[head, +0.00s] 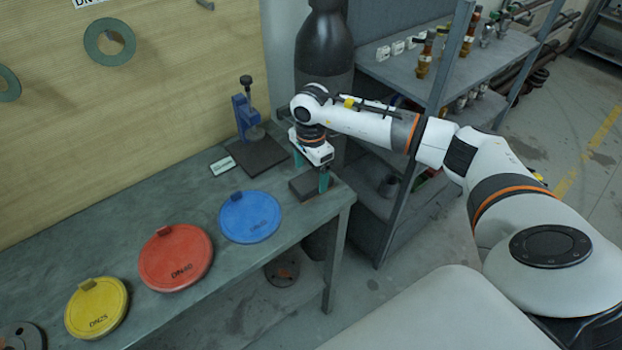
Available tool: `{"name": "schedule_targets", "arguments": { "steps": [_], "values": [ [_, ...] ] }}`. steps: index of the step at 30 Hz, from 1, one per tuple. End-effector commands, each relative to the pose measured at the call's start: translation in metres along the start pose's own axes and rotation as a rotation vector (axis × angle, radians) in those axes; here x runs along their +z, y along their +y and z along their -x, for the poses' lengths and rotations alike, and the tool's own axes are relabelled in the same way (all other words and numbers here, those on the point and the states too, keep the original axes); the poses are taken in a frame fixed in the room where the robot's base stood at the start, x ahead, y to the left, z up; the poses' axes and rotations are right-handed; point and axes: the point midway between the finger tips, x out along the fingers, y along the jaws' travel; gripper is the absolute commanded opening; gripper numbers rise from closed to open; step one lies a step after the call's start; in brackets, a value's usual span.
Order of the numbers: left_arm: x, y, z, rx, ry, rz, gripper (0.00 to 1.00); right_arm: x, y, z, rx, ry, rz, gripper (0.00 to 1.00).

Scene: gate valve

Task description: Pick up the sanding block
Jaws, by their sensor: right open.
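The sanding block (304,187) is a small dark grey block lying on the grey workbench (190,205) near its right end. My right gripper (312,172) points down over it, with its green fingers apart. One finger is at the block's right end and the other is behind its far left side. The gripper is open, and I cannot tell whether the fingers touch the block. My left gripper is not in view.
Blue (250,217), red (176,257) and yellow (97,307) discs lie along the bench. A blue stand (245,120) on a dark plate is behind the block. A black cylinder (325,45) and a metal shelf (440,65) stand beyond the bench.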

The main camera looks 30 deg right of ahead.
Motion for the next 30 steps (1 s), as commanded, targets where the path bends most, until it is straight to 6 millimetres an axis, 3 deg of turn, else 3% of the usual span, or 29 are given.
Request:
{"name": "schedule_targets", "arguments": {
  "steps": [1, 6, 13, 23, 30],
  "values": [
    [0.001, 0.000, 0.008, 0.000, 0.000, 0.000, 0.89, 0.000, -0.002, -0.005, -0.005, 0.000, -0.001, 0.84],
    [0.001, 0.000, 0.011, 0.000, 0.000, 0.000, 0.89, 0.000, -0.001, -0.023, -0.002, 0.000, 0.000, 0.84],
    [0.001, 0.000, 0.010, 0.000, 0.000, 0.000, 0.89, 0.000, 0.000, -0.025, 0.000, 0.000, 0.001, 0.84],
    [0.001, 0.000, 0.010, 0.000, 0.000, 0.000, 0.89, 0.000, 0.000, -0.024, 0.000, 0.000, 0.000, 0.31],
    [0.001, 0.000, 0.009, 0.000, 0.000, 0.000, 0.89, 0.000, 0.000, -0.022, 0.002, 0.000, 0.000, 0.31]
  ]
}}
